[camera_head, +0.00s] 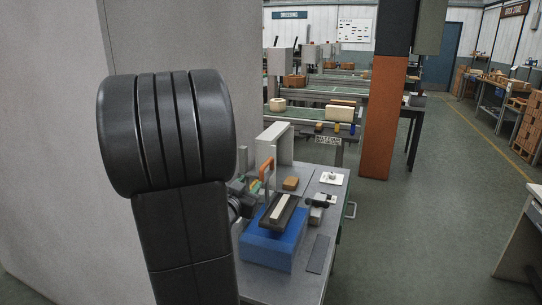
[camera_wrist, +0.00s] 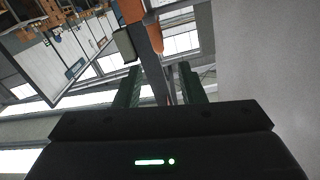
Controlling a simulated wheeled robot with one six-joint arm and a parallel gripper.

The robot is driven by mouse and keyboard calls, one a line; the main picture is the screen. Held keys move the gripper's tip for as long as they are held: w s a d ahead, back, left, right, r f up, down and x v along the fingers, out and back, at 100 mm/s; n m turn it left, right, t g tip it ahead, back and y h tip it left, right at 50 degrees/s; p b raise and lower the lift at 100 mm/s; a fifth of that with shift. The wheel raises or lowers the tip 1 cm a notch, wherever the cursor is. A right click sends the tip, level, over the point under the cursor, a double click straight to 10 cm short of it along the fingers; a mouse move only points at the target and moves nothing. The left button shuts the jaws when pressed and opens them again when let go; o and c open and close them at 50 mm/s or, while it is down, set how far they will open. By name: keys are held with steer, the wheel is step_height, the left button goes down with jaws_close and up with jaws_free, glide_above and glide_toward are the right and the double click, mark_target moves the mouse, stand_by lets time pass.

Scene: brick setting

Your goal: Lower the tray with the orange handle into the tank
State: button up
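An orange handle (camera_head: 266,171) stands upright on the grey bench, beside a tall pale grey panel. What hangs below the handle is too small to make out. A blue box-like body (camera_head: 266,249) stands nearer on the bench; a dark slab (camera_head: 284,212) with a pale bar lies over its top. I cannot tell which of these is the tank. In the wrist view my gripper (camera_wrist: 160,72) shows two green fingers held apart, with only the distant room between them. In the head view my arm largely hides the gripper, left of the handle.
The grey bench (camera_head: 318,240) also holds a small tan block (camera_head: 291,183), a white plate (camera_head: 331,178) and a small grey device (camera_head: 318,208). An orange and dark pillar (camera_head: 383,115) stands behind. A large grey wall is at left; open floor lies at right.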

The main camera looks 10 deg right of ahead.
mark_target(264, 167)
steer(key=x, duration=0.4)
steer(key=p+x, duration=0.1)
steer(key=x, duration=0.4)
steer(key=p+x, duration=0.1)
steer(key=x, duration=0.4)
steer(key=shift+s+d+r, duration=0.15)
steer(key=shift+d+r, duration=0.05)
steer(key=shift+r, duration=0.05)
jaws_close()
